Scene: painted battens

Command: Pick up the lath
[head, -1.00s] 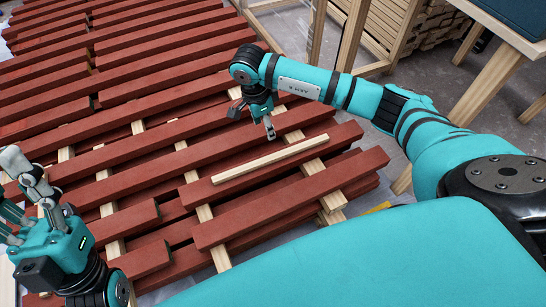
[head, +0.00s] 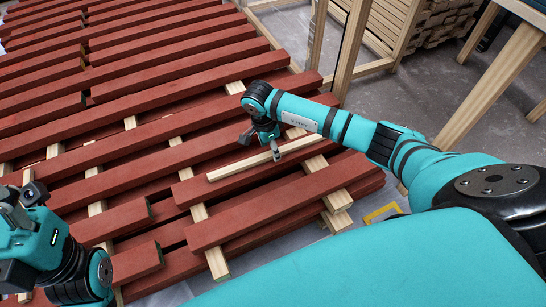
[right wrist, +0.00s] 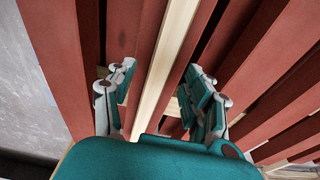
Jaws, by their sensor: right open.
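The lath (head: 240,166) is a pale, thin, unpainted strip. It lies on top of a red batten near the front right of the stack in the head view. My right gripper (head: 261,147) is over the lath's right part, one finger on each side of it. In the right wrist view, the lath (right wrist: 165,65) runs lengthwise between the open fingers (right wrist: 160,82), with a gap on both sides. My left gripper (head: 18,205) is at the left edge of the head view, away from the lath, and its fingers are partly hidden.
Rows of red battens (head: 150,131) rest on pale wooden cross-pieces (head: 213,250). A wooden frame (head: 345,50) and stacked timber (head: 440,35) stand behind on the right. A table leg (head: 480,85) is at the far right. Grey floor lies between.

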